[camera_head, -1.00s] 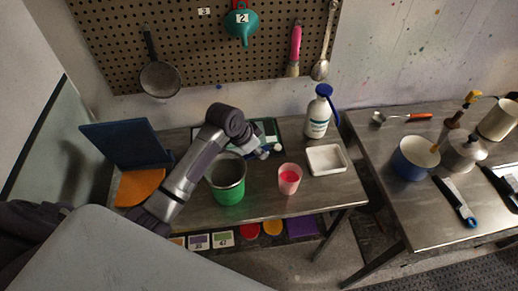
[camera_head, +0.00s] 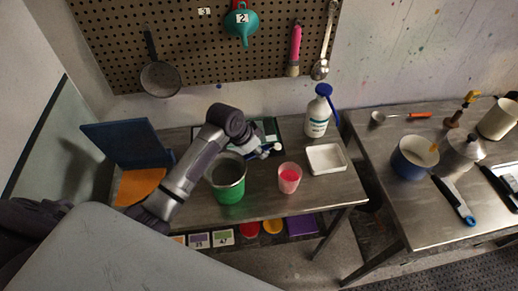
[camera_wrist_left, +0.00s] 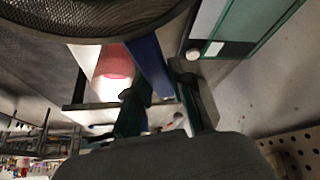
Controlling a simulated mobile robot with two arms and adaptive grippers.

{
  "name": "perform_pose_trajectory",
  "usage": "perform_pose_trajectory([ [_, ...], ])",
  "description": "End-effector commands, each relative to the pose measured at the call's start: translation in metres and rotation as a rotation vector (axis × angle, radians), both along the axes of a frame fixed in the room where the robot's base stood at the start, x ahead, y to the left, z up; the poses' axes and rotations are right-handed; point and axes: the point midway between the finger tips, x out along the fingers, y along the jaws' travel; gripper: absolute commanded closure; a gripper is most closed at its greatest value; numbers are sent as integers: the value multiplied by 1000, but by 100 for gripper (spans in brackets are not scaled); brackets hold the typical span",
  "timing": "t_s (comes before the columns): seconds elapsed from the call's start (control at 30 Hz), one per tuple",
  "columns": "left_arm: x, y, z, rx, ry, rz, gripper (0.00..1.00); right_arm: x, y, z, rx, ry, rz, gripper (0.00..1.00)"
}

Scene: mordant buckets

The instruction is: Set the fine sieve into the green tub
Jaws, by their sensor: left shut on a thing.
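The green tub (camera_head: 229,193) stands on the left steel table. A dark grey round mesh sieve (camera_head: 227,170) is at its mouth, inside the rim area; I cannot tell whether it rests there. In the left wrist view the dark mesh bowl (camera_wrist_left: 95,18) fills the top left, with a blue handle (camera_wrist_left: 148,58) running down from it. My left gripper (camera_head: 266,152) is just right of the tub, shut on that handle; its fingers (camera_wrist_left: 160,86) show on both sides of it. My right gripper is not in view.
A pink-filled cup (camera_head: 289,178) stands close right of the tub. Behind are a white tray (camera_head: 326,158) and a blue-topped bottle (camera_head: 318,117). An orange sheet (camera_head: 138,186) lies left.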

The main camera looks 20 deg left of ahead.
Motion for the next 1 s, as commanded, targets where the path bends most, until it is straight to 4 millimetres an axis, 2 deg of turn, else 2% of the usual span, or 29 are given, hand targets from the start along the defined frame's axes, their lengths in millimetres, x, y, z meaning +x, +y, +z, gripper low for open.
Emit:
perform_pose_trajectory([
  [0.37, 0, 0, -1, 0, -1, 0, 100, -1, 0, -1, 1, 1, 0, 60],
  [0.4, 0, 0, -1, 0, -1, 0, 75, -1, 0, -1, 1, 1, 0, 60],
  [0.57, 0, 0, -1, 0, -1, 0, 49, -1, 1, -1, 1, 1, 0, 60],
  [0.87, 0, 0, -1, 0, 0, 0, 49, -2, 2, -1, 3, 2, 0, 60],
  [1.0, -3, 4, 10, 0, -4, 0, 49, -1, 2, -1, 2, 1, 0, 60],
])
